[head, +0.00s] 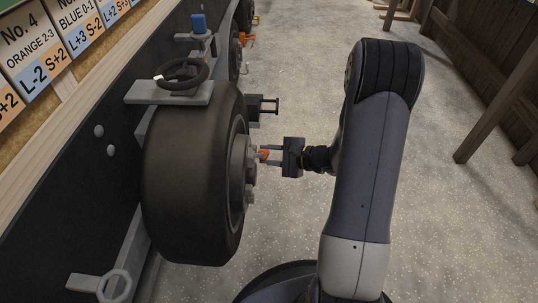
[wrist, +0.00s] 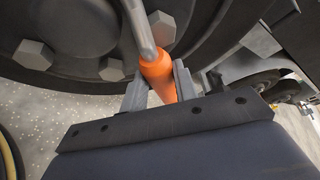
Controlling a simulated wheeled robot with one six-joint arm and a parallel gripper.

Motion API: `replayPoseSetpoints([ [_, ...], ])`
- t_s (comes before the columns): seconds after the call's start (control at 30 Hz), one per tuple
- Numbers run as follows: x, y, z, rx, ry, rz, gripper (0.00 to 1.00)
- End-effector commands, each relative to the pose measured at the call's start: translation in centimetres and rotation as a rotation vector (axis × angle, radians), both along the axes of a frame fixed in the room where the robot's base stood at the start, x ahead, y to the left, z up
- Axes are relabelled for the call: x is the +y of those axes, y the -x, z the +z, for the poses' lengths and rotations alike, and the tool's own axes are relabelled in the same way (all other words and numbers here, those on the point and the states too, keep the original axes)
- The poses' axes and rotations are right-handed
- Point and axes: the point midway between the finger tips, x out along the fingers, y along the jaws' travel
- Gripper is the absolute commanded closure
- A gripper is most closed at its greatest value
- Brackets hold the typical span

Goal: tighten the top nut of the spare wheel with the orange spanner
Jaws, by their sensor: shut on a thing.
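The spare wheel (head: 190,185) stands upright at the left in the head view, its hub facing right toward my arm. My gripper (head: 266,154) is beside the hub, shut on the orange handle of the spanner (head: 264,155). In the wrist view the orange handle (wrist: 158,74) sits between the two fingers, and its grey shaft runs up past the hub and out of frame. The spanner's head is out of view, so I cannot tell whether it is on a nut. Hex nuts show on the hub at left (wrist: 34,54), centre (wrist: 112,69) and right (wrist: 162,28).
A grey shelf (head: 140,93) with a dark handwheel (head: 181,75) is above the tyre. A black bracket (head: 264,106) juts out behind the gripper. A grey ring-ended piece (head: 116,286) sticks out low at the front. The speckled floor right of my arm is clear up to wooden posts (head: 500,100).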

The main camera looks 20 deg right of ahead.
Motion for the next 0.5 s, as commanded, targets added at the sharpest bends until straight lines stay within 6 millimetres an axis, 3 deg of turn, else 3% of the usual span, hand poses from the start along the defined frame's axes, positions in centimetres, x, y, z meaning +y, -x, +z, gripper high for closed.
replayPoseSetpoints([
  [0.5, -0.34, -0.23, 0.35, -0.043, 0.014, 0.0, 1.0],
])
